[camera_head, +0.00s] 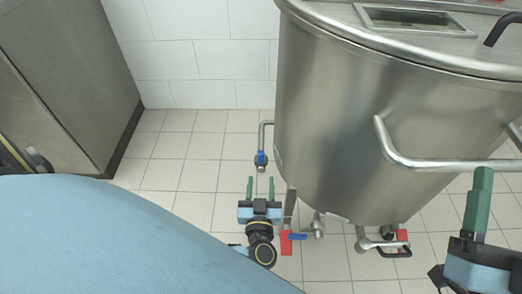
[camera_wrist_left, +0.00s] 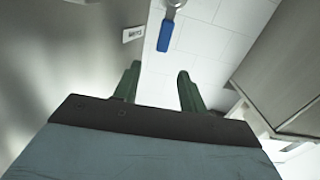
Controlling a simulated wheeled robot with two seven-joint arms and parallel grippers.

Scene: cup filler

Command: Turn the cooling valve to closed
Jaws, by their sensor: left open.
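A blue-handled valve (camera_head: 261,160) sits on a bent pipe at the left side of the steel tank (camera_head: 335,120). Its blue lever also shows in the left wrist view (camera_wrist_left: 165,36), beyond the fingertips and pointing toward them. My left gripper (camera_head: 260,183) is open and empty, with its green fingers apart, just short of the lever and not touching it. A second blue handle (camera_head: 297,236) is low under the tank, beside a red one. No readable label shows which is the cooling valve. My right gripper (camera_head: 481,185) is at the right edge; its finger gap is not clear.
A red handle (camera_head: 286,243) and pipe fittings (camera_head: 376,242) are low under the tank. A bar handle (camera_head: 430,163) sticks out from the tank's front. A steel cabinet (camera_head: 65,80) stands at the left. Tiled floor (camera_head: 180,160) between cabinet and tank is clear.

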